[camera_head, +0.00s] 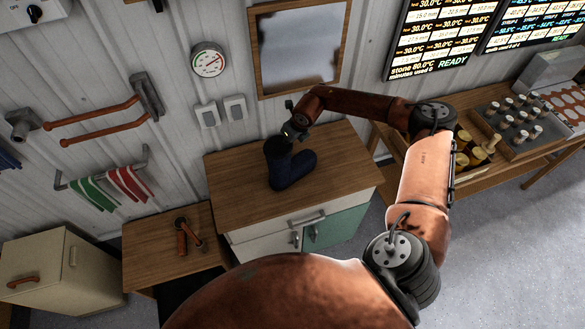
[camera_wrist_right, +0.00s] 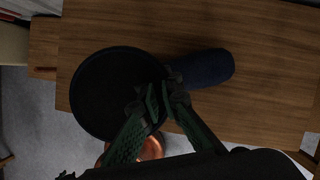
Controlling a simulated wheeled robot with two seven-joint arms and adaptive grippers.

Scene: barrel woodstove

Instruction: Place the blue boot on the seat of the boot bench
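The blue boot (camera_head: 291,170) stands upright on the wooden top of a cabinet (camera_head: 345,160), its toe toward the front right of the head view. My right gripper (camera_head: 287,134) is at the boot's top edge. In the right wrist view, the boot's round dark opening (camera_wrist_right: 105,92) and blue foot (camera_wrist_right: 208,68) show, and the fingers (camera_wrist_right: 164,95) are close together across the rim, seemingly pinching it. A low wooden surface (camera_head: 150,243) left of the cabinet may be the boot bench; I cannot tell for certain. My left gripper is not in view.
Orange-handled tools (camera_head: 188,235) lie on the low wooden surface. A cream cabinet (camera_head: 60,270) stands further left. A towel rail (camera_head: 105,180) and a mirror (camera_head: 298,45) hang on the wall. A table with jars (camera_head: 475,148) stands at the right.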

